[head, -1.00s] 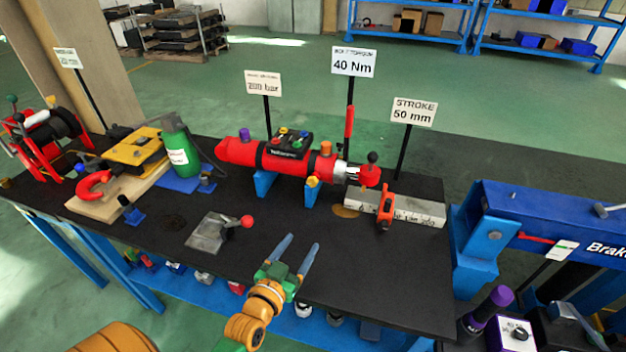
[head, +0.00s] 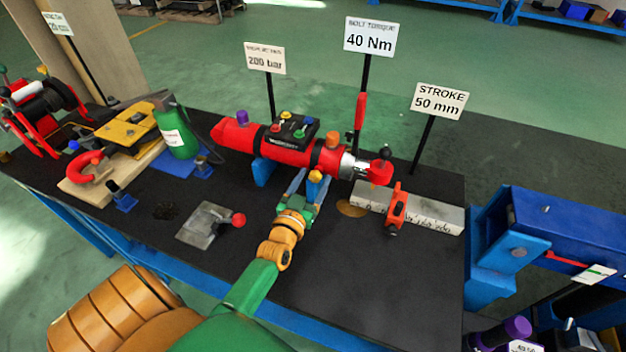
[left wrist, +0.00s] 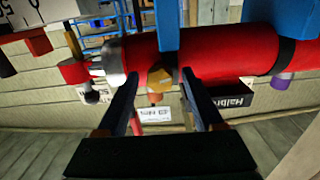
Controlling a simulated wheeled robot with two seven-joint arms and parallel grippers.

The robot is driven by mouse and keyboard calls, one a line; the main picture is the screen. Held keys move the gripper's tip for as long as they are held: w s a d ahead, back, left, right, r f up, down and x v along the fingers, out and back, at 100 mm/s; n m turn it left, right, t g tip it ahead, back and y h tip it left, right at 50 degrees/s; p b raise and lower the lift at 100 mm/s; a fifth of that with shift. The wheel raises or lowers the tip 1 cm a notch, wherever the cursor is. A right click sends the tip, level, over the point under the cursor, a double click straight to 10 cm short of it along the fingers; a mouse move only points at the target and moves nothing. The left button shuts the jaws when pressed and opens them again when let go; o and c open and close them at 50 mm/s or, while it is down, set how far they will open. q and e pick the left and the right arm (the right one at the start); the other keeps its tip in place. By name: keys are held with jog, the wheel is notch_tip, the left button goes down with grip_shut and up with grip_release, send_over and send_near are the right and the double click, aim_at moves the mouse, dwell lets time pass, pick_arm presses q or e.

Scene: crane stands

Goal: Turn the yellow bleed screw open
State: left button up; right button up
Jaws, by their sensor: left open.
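The yellow bleed screw (head: 315,177) is on the near underside of the red cylinder (head: 290,153), towards its right end. It also shows in the left wrist view (left wrist: 160,77), where the picture is upside down. My left gripper (head: 311,186) is open and reaches up to the screw from the front of the table. In the left wrist view the screw lies between the two finger lines (left wrist: 159,88), with a gap on either side. I see no contact, and depth there is hard to judge. My right gripper is not in view.
A blue support (head: 264,171) holds the cylinder just left of my fingers. A grey plate with a red-knobbed lever (head: 205,226) lies to the left. A ruled bar (head: 432,213) with an orange slider lies to the right. The black tabletop (head: 350,280) is clear in front.

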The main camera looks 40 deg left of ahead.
pick_arm(q)
jog(key=shift+s+r, duration=0.1)
jog(key=shift+s, duration=0.05)
grip_shut()
jog(key=shift+n, duration=0.6)
grip_release()
jog(key=v, duration=0.7)
